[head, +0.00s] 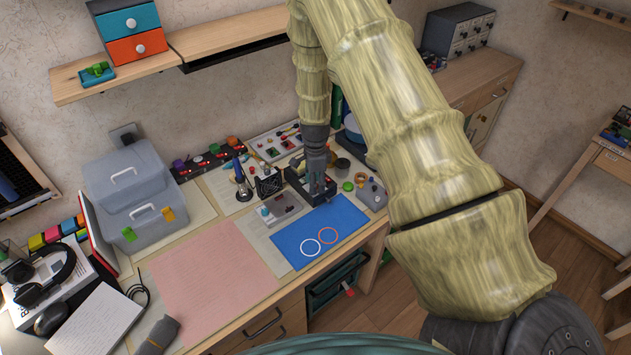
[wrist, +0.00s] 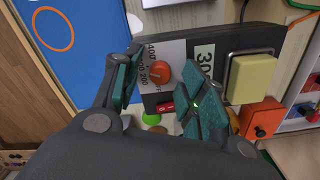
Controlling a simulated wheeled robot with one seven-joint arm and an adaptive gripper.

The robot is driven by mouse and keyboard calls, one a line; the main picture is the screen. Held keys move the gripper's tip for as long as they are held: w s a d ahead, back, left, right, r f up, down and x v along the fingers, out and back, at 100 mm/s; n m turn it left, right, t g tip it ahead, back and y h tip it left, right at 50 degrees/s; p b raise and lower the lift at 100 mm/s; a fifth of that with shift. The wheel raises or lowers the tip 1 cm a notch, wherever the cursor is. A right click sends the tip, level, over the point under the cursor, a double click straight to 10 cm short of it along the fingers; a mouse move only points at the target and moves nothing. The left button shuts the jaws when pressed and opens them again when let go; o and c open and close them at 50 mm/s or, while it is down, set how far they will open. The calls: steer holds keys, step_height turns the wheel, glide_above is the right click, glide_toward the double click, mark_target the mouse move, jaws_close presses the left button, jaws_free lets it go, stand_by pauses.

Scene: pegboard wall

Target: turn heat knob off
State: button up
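The heat knob (wrist: 160,73) is round and orange-red. It sits on a pale panel with temperature numbers on the dark control station (wrist: 255,37), beside a display label reading 30 and more digits partly hidden. My gripper (wrist: 161,80) has its teal fingers apart, one on each side of the knob in the picture; I cannot tell whether either touches it. A small red switch (wrist: 165,107) is below the knob. In the head view my gripper (head: 319,184) points down at the black station (head: 322,197), and the knob is hidden.
A pink mat (head: 205,275) lies clear of objects.

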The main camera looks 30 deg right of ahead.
jaws_close()
steer(key=shift+n, duration=0.4)
steer(key=n+b, duration=0.1)
steer(key=n, duration=0.2)
steer(key=shift+w+n, duration=0.1)
steer(key=shift+n, duration=0.3)
steer(key=n+b, duration=0.1)
steer(key=n, duration=0.4)
steer(key=shift+b, duration=0.4)
steer(key=n, duration=0.5)
steer(key=shift+r+n+b, duration=0.1)
steer(key=shift+n+b, duration=0.3)
steer(key=shift+w+n, duration=0.1)
steer(key=shift+n, duration=2.2)
